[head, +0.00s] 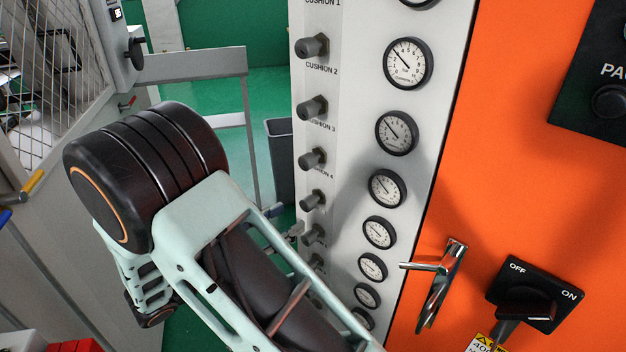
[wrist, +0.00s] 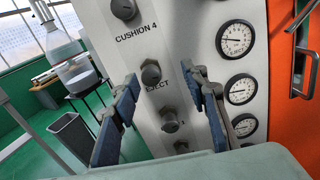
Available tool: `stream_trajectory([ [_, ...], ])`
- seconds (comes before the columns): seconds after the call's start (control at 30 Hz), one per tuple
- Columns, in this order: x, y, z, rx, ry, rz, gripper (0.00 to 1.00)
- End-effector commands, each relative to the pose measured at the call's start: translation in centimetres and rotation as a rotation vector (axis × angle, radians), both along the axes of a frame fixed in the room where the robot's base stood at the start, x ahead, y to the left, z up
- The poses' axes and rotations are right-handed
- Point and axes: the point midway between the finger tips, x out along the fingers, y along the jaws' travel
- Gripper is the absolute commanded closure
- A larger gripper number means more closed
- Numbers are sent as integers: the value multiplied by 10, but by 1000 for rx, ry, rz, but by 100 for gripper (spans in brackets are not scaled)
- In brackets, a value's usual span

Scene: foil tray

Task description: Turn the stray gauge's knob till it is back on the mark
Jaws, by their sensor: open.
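In the wrist view my gripper (wrist: 160,78) is open, its two blue-padded fingers apart on either side of a dark knob (wrist: 151,73). This knob lies between the CUSHION 4 and EJECT labels; I cannot tell whether either finger touches it. Round white gauges stand in a column to the right of the knobs, such as one in the wrist view (wrist: 237,39) and the upper full one in the head view (head: 408,63). The gauge needles I can make out point left or up-left. I cannot tell which gauge is off its mark.
Other knobs sit above (wrist: 123,8) and below (wrist: 170,120) on the grey panel. Right of the gauges, an orange cabinet (head: 520,150) carries a metal handle (head: 440,285) and an OFF/ON switch (head: 525,300). A grey bin (wrist: 75,137) stands on the green floor at left.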

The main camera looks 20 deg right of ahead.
Motion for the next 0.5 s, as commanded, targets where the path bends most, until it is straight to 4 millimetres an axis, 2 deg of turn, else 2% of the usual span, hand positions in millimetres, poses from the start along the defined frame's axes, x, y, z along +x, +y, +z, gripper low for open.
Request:
stream_trajectory([
  [0.1,9,17,-12,-47,95,56,59],
  [0.23,13,23,-21,-69,139,83,59],
  [0.37,20,14,-22,-73,145,84,59],
  [0.5,33,-8,-22,-71,144,82,59],
])
